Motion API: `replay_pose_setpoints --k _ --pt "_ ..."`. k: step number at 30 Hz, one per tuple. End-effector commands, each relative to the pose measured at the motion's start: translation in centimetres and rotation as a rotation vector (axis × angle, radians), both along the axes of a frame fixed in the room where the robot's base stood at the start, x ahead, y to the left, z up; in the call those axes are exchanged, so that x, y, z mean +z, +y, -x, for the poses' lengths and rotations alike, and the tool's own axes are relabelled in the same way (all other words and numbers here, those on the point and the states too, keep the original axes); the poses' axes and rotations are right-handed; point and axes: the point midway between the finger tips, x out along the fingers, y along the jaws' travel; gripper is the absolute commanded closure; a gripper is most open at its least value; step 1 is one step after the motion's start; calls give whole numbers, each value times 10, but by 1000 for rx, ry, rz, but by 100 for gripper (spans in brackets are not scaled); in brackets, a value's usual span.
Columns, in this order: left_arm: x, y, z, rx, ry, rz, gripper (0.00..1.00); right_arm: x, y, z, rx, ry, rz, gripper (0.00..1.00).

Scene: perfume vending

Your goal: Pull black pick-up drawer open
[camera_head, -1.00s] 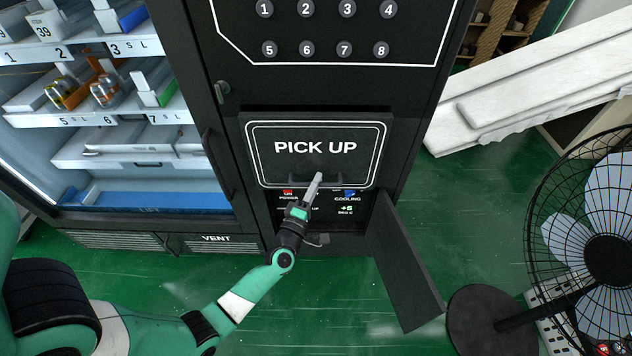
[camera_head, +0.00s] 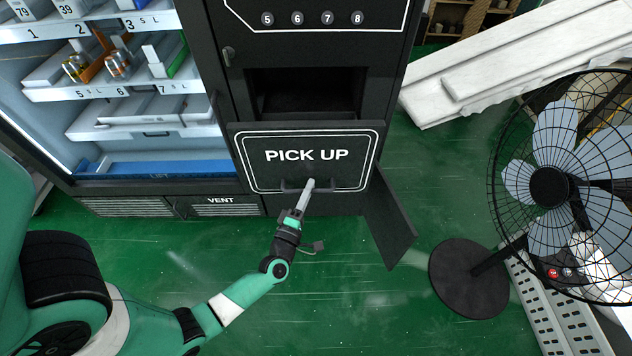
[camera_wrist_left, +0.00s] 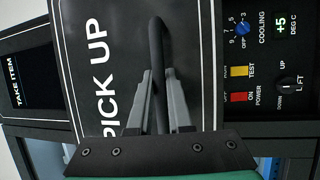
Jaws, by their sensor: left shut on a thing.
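The black pick-up drawer (camera_head: 306,154) has a white "PICK UP" label and a white outline. It is pulled out, with a dark opening (camera_head: 305,92) showing behind and above its front. Its bar handle (camera_head: 345,184) runs along the lower edge of the front. My left gripper (camera_head: 309,186) is shut on the handle at its middle. In the left wrist view the handle (camera_wrist_left: 157,45) passes between the two grey fingers (camera_wrist_left: 163,105). My right gripper is not in view.
A lower flap door (camera_head: 392,220) hangs open right of the drawer. A control panel (camera_wrist_left: 262,70) sits by the drawer in the left wrist view. A standing fan (camera_head: 550,185) is at the right. Green floor (camera_head: 340,300) is clear in front.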

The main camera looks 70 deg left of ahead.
Motion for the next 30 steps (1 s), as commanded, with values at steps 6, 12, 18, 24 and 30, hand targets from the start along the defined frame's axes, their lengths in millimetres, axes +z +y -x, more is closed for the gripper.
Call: replay_pose_setpoints --k 6,12,18,24,30 --pt "0 -2 5 5 1 0 100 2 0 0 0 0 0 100" --pt "0 -2 4 5 1 0 100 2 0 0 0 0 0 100" --pt "0 -2 4 5 1 0 56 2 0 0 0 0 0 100" --pt "0 -2 4 6 1 0 53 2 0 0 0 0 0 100" --pt "-1 -7 8 4 1 0 53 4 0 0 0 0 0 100"
